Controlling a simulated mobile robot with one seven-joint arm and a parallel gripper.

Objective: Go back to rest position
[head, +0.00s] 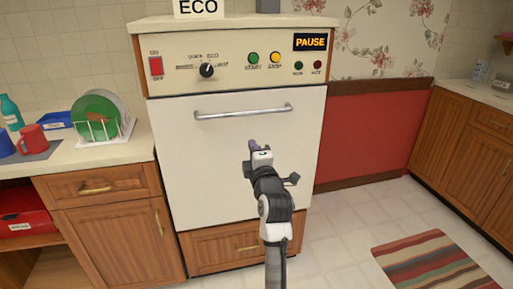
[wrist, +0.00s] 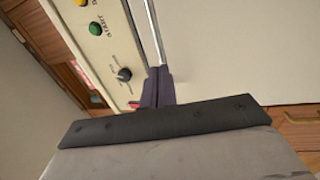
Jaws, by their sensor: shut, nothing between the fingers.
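My gripper (head: 253,146) is shut and empty, in front of the white appliance door (head: 185,160) and below its metal handle (head: 243,112) in the head view. The arm reaches up from the bottom of that view. In the wrist view my gripper's dark fingers (wrist: 157,86) are together, with the handle (wrist: 151,30) just beyond their tips in the picture. I cannot tell how far they are from the door. The door looks closed.
The control panel (head: 235,64) has a dial, buttons and a PAUSE display (head: 310,42). A dish rack (head: 100,130) with plates and red mug (head: 32,139) stand on the left counter. A striped rug (head: 435,262) lies on the floor at right.

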